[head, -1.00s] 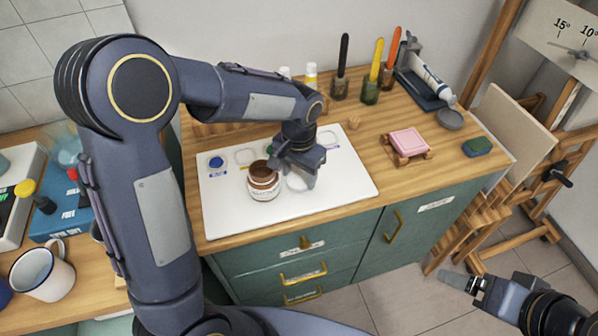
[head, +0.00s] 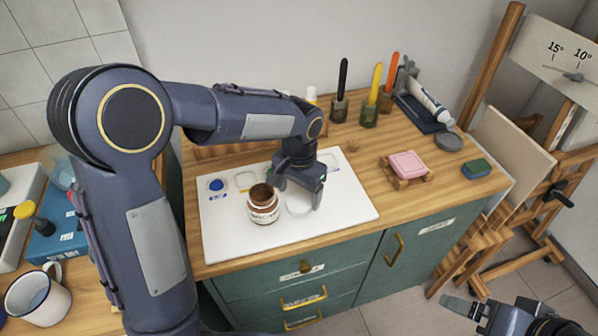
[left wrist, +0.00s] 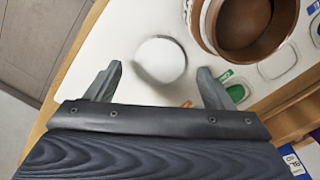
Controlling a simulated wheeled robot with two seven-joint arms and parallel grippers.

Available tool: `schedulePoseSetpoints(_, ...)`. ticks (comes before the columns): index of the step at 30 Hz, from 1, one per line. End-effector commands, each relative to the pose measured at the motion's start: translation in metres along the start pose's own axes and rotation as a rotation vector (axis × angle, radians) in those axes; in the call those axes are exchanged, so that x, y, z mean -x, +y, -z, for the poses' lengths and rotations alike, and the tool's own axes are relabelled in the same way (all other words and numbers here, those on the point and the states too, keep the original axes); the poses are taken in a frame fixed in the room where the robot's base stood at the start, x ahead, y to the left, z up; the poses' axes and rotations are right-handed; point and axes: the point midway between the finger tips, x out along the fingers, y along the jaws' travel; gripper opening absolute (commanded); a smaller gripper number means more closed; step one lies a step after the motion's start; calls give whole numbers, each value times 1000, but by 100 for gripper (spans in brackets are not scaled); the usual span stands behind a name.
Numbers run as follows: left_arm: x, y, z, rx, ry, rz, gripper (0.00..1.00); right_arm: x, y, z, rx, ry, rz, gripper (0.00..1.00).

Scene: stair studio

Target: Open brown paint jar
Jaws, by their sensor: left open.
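The brown paint jar (head: 263,207) stands upright on the white board, its mouth open and brown paint showing inside. In the left wrist view the jar (left wrist: 208,28) is at the top right, cut off by the edge. A white round disc that looks like its lid (head: 299,203) lies flat on the board just right of the jar. My left gripper (head: 298,194) is open and empty above this lid. In the left wrist view the lid (left wrist: 160,58) shows between and beyond the spread fingers. My right gripper (head: 466,307) is low at the right, away from the counter; its opening is unclear.
The white board (head: 345,205) has colour patches along its back. A pink block on a small wooden stand (head: 408,166), a green sponge (head: 476,169) and brushes in jars (head: 369,112) stand right and behind. A mug (head: 38,299) is at left.

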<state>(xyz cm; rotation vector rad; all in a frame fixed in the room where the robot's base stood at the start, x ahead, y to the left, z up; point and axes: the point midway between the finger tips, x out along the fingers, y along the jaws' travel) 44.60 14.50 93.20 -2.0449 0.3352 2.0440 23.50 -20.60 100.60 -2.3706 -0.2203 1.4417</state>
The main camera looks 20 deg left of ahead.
Motion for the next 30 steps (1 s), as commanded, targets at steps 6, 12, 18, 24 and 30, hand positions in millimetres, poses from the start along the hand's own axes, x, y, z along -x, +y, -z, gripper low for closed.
schedulePoseSetpoints(6, 50, 0, 1, 0, 7, -1, 75, 2, -1, 1, 0, 0, 0, 88)
schedulePoseSetpoints(12, 85, 0, 0, -1, 4, -1, 75, 3, -1, 2, 0, 0, 0, 88)
schedulePoseSetpoints(18, 100, 0, 0, -1, 2, -1, 75, 4, -2, 2, 0, 0, 0, 88)
schedulePoseSetpoints(24, 106, -6, -12, 19, 21, -21, 75, 4, -2, 2, 0, 0, 0, 88)
schedulePoseSetpoints(30, 118, -24, -83, 141, 153, -137, 75, 4, -2, 2, 0, 0, 0, 88)
